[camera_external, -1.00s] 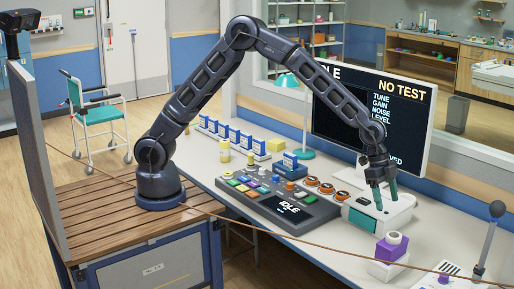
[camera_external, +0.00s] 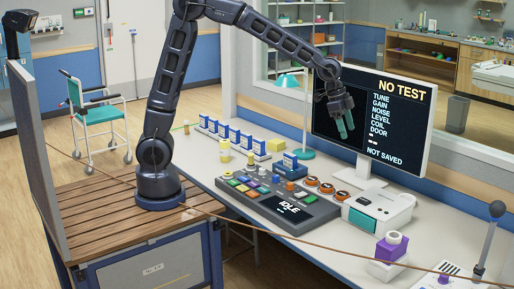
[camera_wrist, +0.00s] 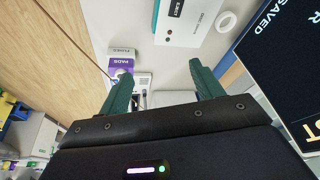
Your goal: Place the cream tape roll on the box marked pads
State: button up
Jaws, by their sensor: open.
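My gripper (camera_external: 344,129) is open and empty, raised in front of the monitor, well above and behind the box. Its two green fingers (camera_wrist: 165,85) stand apart in the wrist view, with nothing between them.
A white unit with a teal front (camera_external: 380,213) stands between monitor (camera_external: 374,115) and purple box. A white box (camera_external: 385,269) is under the purple box. A white ring (camera_wrist: 227,22) shows beside the unit. A keyed console (camera_external: 280,205) and a lever (camera_external: 490,235) flank this area.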

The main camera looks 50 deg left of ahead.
jog(key=s+a+r+n+t+y, duration=0.1)
jog(key=s+a+r+n, duration=0.15)
jog(key=a, duration=0.75)
jog(key=s+a+r+n, duration=0.2)
jog(key=a+r, duration=0.1)
jog(key=a, duration=0.7)
jog(key=s+a+r+n+t+y, duration=0.1)
jog(key=s+a+r+n, duration=0.15)
jog(key=a, duration=0.75)
jog(key=s+a+f+n+y, duration=0.1)
jog(key=s+a+n, duration=0.5)
jog(key=s+a, duration=1.1)
jog(key=shift+s+a+f+n, duration=0.15)
jog(key=shift+a+f+n, duration=0.15)
jog(key=shift+a+f, duration=0.2)
